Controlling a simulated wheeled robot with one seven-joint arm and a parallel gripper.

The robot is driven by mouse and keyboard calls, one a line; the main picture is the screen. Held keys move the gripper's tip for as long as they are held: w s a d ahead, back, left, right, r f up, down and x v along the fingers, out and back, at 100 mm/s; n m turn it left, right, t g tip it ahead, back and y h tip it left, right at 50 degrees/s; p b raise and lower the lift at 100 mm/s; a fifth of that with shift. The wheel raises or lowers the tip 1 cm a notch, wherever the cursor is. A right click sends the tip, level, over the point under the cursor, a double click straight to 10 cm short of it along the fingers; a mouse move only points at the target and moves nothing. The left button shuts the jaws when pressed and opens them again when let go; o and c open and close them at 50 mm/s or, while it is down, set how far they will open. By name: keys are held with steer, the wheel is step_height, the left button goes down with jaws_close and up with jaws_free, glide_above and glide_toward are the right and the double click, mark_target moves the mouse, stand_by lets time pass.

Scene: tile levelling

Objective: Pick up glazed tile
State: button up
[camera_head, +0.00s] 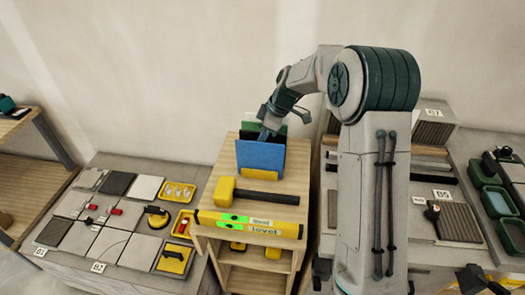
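A glossy blue tile (258,158), likely the glazed tile, stands nearly upright on the wooden stand. A green tile (251,126) and a dark tile (250,135) stand just behind it. My gripper (266,134) reaches down from the upper right to the top edge of the blue tile. Its fingertips overlap that edge in the picture. They are small and partly hidden, so I cannot tell whether they are shut on the tile or still apart.
On the wooden stand (218,178), a yellow mallet (224,191) and a yellow-green spirit level (248,223) lie in front of the tiles. Left, a low platform holds grey tiles (110,245) and yellow trays (178,192). Right, a bench carries green containers (497,202).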

steer(key=shift+c, duration=0.3)
jaws_close()
steer(key=shift+r, duration=0.15)
